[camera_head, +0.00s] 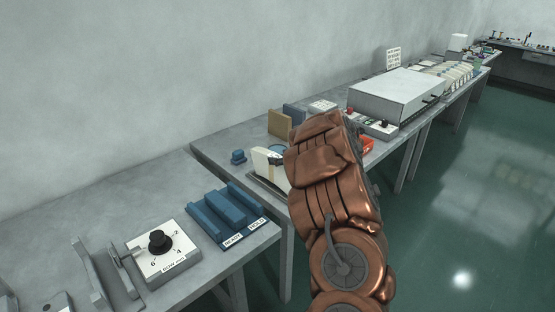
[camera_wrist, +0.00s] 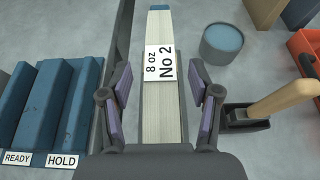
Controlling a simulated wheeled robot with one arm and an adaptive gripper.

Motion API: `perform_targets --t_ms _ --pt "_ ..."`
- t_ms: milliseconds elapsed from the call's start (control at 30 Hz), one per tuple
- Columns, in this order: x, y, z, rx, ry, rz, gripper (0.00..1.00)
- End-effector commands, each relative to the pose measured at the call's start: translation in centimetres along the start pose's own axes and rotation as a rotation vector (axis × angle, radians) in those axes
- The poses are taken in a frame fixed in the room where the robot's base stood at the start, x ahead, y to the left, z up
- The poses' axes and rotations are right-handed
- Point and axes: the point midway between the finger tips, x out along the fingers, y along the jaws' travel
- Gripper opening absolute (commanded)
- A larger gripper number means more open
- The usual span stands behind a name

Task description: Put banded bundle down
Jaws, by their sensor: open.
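A long cream bundle (camera_wrist: 160,112) lies lengthwise in the wrist view, with a blue far end and a white label reading "8 oz No 2" (camera_wrist: 160,63). My gripper (camera_wrist: 158,84) is open, with one purple-padded finger on each side of the bundle and visible gaps between pads and bundle. No band on it can be made out. In the head view my copper arm hides the gripper; a cream block (camera_head: 263,162), probably the same bundle, shows left of the arm on a dark base. A blue stepped rack (camera_head: 222,210) carries READY and HOLD labels.
A dial box (camera_head: 160,250) stands left of the rack on the near table. In the wrist view, a wooden-handled tool (camera_wrist: 285,98), a round blue-topped pot (camera_wrist: 222,42) and an orange bin (camera_wrist: 303,62) lie right of the bundle. A large white machine (camera_head: 395,95) stands farther back.

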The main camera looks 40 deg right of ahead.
Motion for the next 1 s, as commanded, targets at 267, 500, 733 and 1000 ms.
perform_targets --t_ms 267,500,733,1000 --pt "-3.6 -0.1 -0.3 0.0 0.001 -0.005 0.62" --pt "-6.9 -0.2 -0.3 0.0 0.002 -0.006 0.62" --pt "-9.4 -0.1 -0.2 0.001 0.001 -0.004 0.62" --pt "-10.5 0.0 -0.1 0.001 0.0 0.0 0.62"
